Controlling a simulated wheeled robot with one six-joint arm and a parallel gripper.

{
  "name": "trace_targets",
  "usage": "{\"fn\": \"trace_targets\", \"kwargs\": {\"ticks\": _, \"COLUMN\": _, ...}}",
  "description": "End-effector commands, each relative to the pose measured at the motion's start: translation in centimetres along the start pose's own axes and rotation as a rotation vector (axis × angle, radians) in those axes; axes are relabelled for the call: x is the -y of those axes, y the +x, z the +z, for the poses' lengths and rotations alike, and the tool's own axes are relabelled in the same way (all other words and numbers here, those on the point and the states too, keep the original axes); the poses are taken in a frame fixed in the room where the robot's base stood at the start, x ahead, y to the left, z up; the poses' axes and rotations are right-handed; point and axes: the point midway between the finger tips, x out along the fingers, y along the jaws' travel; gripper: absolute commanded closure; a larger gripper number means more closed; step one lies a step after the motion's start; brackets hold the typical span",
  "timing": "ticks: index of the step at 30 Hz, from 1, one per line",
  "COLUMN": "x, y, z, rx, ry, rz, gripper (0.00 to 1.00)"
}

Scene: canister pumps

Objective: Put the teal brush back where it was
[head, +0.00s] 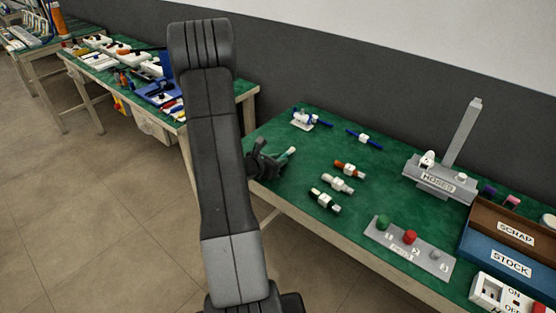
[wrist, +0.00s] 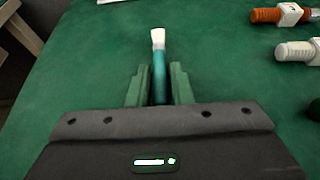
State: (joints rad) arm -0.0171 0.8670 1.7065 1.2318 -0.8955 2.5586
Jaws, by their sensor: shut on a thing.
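The teal brush (wrist: 158,68) has a pale tip and shows in the wrist view between the two green fingers of my gripper (wrist: 154,88). My gripper is shut on it, and the brush points away from the palm. In the head view, the brush (head: 285,157) shows at the end of my gripper (head: 272,162), over the left end of the green table. My arm hides part of that area. I cannot tell whether the brush touches the table.
The green table (head: 300,215) bears an orange fitting (head: 349,169), a white fitting (head: 338,184) and a black fitting (head: 325,201). A grey HOSES stand (head: 436,178), a grey button panel (head: 385,242), a SCRAP tray (head: 480,217) and a blue STOCK tray (head: 480,248) stand right.

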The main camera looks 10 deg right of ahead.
Motion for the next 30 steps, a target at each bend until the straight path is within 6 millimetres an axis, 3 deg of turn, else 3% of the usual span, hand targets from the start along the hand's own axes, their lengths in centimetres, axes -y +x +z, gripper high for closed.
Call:
{"fn": "trace_targets", "kwargs": {"ticks": 7, "x": 0.0, "y": 0.2, "z": -0.4, "rx": 0.0, "ry": 0.001, "rz": 0.0, "gripper": 1.0}}
{"fn": "trace_targets", "kwargs": {"ticks": 8, "x": 0.0, "y": 0.1, "z": -0.2, "rx": 0.0, "ry": 0.001, "rz": -0.001, "gripper": 0.75}}
{"fn": "trace_targets", "kwargs": {"ticks": 10, "x": 0.0, "y": 0.1, "z": -0.2, "rx": 0.0, "ry": 0.0, "rz": -0.001, "gripper": 0.61}}
{"fn": "trace_targets", "kwargs": {"ticks": 11, "x": 0.0, "y": 0.1, "z": -0.2, "rx": 0.0, "ry": 0.0, "rz": -0.001, "gripper": 0.59}}
{"fn": "trace_targets", "kwargs": {"ticks": 23, "x": 0.0, "y": -0.1, "z": 0.2, "rx": -0.001, "ry": -0.001, "rz": 0.0, "gripper": 0.59}}
{"fn": "trace_targets", "kwargs": {"ticks": 30, "x": -0.1, "y": -4.8, "z": -0.1, "rx": 0.0, "ry": -0.001, "rz": 0.005, "gripper": 0.59}}
